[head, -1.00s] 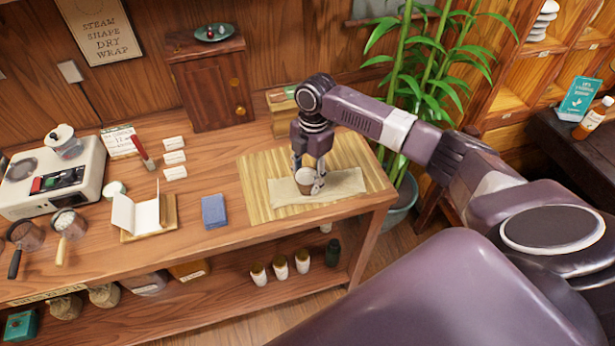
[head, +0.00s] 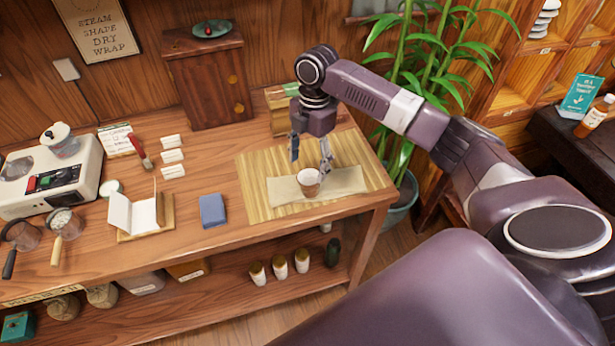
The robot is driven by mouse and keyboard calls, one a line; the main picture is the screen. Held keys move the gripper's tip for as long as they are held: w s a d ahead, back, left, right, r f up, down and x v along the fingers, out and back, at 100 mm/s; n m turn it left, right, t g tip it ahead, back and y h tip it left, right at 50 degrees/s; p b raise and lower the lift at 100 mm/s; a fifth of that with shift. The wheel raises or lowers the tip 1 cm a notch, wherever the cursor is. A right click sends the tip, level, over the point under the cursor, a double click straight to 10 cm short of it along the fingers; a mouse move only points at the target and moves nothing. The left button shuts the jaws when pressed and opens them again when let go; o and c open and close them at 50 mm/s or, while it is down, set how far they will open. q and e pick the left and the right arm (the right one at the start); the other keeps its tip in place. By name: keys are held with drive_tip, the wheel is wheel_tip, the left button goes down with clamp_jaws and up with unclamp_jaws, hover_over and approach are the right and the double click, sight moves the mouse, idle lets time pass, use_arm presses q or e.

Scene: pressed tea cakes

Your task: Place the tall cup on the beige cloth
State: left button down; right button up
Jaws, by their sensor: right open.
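The tall cup (head: 309,184), brown on the outside and pale inside, stands upright on the beige cloth (head: 347,181). The cloth lies on a slatted bamboo mat (head: 257,205) at the right end of the wooden bench. My right gripper (head: 311,165) is open just above and behind the cup, with its fingers spread and nothing between them. One finger is close to the cup's rim in the picture; I cannot tell if it touches. My left gripper is out of view.
A blue block (head: 213,210) and an open white booklet (head: 137,213) lie left of the mat. A wooden cabinet (head: 205,85) and a small box (head: 280,110) stand behind. A potted bamboo plant (head: 410,85) stands beyond the bench's right end.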

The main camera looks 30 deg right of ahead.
sight(310, 174)
wheel_tip(310, 174, up, 8)
drive_tip(key=b, duration=0.1)
drive_tip(key=shift+w+d+f, duration=0.2)
drive_tip(key=shift+d+f, duration=0.05)
drive_tip(key=shift+d, duration=0.15)
drive_tip(key=shift+f, duration=0.1)
idle(0.4)
